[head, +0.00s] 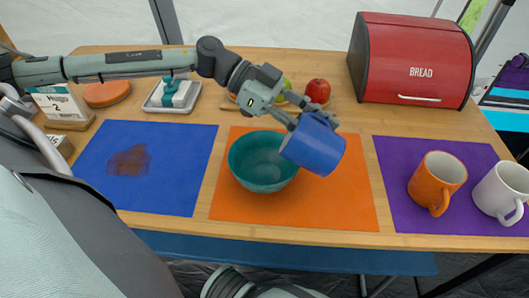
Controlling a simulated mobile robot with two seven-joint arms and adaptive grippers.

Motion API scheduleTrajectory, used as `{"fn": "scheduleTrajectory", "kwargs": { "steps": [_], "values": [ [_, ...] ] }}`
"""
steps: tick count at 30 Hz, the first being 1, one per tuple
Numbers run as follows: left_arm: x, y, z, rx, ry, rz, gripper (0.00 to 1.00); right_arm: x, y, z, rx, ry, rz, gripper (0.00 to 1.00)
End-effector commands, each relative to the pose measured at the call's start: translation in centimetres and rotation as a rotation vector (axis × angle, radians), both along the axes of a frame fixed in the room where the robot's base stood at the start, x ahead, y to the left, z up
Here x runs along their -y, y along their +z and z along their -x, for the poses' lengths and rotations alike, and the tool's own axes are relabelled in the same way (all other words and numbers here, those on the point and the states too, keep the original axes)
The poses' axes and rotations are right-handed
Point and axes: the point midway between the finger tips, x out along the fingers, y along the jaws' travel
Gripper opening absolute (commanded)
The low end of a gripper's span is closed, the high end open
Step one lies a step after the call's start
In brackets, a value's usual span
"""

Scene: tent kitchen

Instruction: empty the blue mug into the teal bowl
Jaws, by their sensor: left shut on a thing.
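The blue mug (314,146) is held in the air by my left gripper (308,116), which is shut on its upper side. The mug is tilted, with its base toward the lower right, over the right rim of the teal bowl. Its opening is turned away, so I cannot see its contents. The teal bowl (262,162) stands upright on the orange mat (330,205), and its visible inside looks empty. My right gripper is not in view.
An orange mug (437,182) and a white mug (501,192) stand on the purple mat (400,160). The blue mat (190,165) bears a brown stain (129,161). Behind are a red bread box (412,60), a red apple (318,91) and a tray (158,98).

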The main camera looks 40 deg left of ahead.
Motion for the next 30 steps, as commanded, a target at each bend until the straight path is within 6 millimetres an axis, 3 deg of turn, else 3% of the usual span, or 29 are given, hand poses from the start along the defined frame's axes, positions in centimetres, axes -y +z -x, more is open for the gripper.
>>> {"fn": "scheduleTrajectory", "kwargs": {
  "steps": [30],
  "values": [
    [-1.7,1.1,0.5,0.056,0.001,0.196,0.00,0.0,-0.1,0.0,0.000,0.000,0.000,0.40]
  ]
}}
